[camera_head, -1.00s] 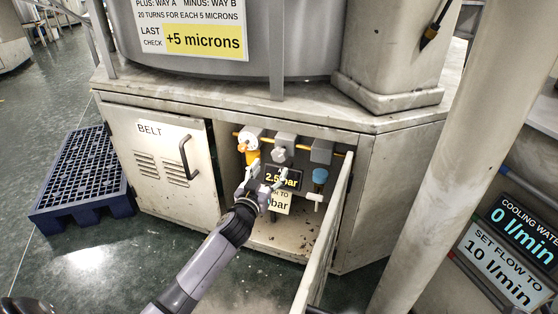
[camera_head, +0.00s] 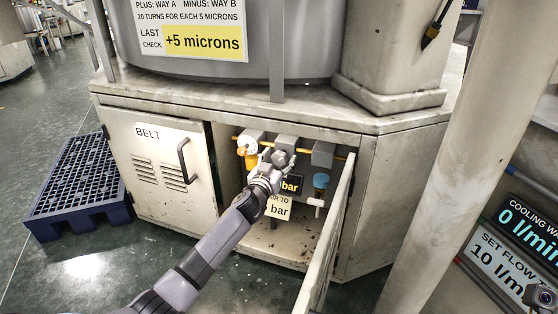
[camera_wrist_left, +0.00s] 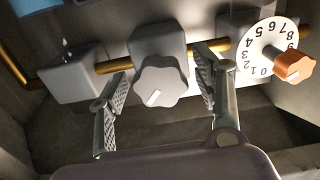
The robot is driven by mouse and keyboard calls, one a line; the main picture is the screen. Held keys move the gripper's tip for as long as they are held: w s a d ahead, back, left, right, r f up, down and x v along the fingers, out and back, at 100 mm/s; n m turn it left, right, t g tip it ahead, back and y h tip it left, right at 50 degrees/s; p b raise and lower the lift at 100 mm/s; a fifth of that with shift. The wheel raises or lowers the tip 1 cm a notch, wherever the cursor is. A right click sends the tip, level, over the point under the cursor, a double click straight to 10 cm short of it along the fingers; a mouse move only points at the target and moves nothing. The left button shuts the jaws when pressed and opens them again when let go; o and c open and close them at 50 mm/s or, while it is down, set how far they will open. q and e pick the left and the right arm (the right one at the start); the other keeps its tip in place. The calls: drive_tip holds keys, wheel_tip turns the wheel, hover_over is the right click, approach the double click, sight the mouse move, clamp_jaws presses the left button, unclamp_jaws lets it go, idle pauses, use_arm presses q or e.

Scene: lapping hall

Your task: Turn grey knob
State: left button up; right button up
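The grey knob (camera_wrist_left: 160,82) is a lobed knob with a white pointer line, on a grey valve block in the left wrist view. In the head view the knob (camera_head: 280,157) is partly covered by my left gripper (camera_head: 277,161). That gripper is open, with one finger on each side of the knob in the left wrist view (camera_wrist_left: 163,80). Gaps show between the fingers and the knob. A dark display (camera_head: 291,185) reading "bar" and a pale sign (camera_head: 279,208) below it are partly hidden behind the arm. My right gripper is not in view.
An orange knob with a numbered white dial (camera_wrist_left: 270,45) sits beside the grey knob. A blue-topped part (camera_head: 321,180) is to the right. The open cabinet door (camera_head: 328,240) stands right of my arm. A blue pallet (camera_head: 80,185) lies left on the floor.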

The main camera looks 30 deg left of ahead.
use_arm(q)
drive_tip(key=c, duration=1)
drive_tip(key=shift+m, duration=0.4)
